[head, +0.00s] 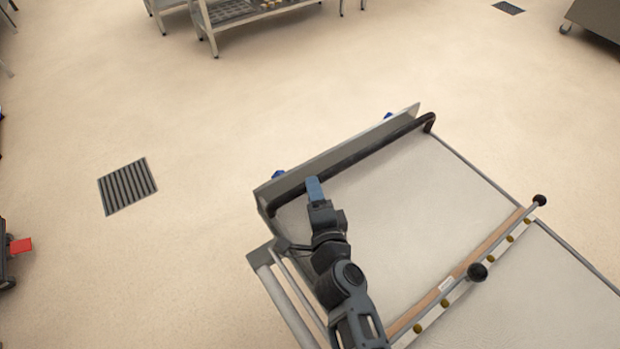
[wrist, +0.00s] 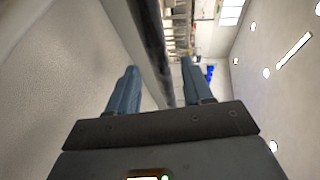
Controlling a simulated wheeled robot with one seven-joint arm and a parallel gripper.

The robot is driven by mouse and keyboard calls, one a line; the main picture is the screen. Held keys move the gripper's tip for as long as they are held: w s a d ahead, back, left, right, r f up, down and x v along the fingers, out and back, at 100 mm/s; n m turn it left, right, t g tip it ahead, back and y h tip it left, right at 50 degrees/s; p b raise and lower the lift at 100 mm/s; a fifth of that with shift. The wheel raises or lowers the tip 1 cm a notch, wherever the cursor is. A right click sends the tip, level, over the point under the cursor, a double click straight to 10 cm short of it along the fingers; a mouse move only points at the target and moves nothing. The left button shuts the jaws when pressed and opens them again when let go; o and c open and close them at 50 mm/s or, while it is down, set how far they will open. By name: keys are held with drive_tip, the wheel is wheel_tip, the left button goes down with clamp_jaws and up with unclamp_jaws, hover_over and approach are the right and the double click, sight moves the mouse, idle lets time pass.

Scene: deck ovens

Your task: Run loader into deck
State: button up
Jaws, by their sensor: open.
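The loader (head: 375,215) is a flat, pale belt bed with metal side rails, set at an angle in the lower right of the head view. A black handle bar (head: 375,147) runs along its far end, beside an upright grey end plate (head: 335,155). My gripper (head: 314,186) is at the left part of this bar, with blue fingers. In the wrist view my gripper (wrist: 160,66) is open, and the black bar (wrist: 150,40) passes between its two fingers in the picture. Whether a finger touches the bar is unclear. No deck opening is identifiable.
A crossbar with black knobs (head: 478,271) and a wooden strip spans the loader. A floor drain (head: 128,186) lies to the left. A metal rack (head: 240,14) stands at the back, and a wheeled grey unit (head: 597,20) at top right. The floor between is clear.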

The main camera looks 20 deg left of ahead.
drive_tip(key=b+x, duration=0.1)
drive_tip(key=x, duration=0.4)
drive_tip(key=shift+w+a+b, duration=0.15)
drive_tip(key=shift+w+b, duration=0.15)
drive_tip(key=shift+b, duration=0.1)
clamp_jaws()
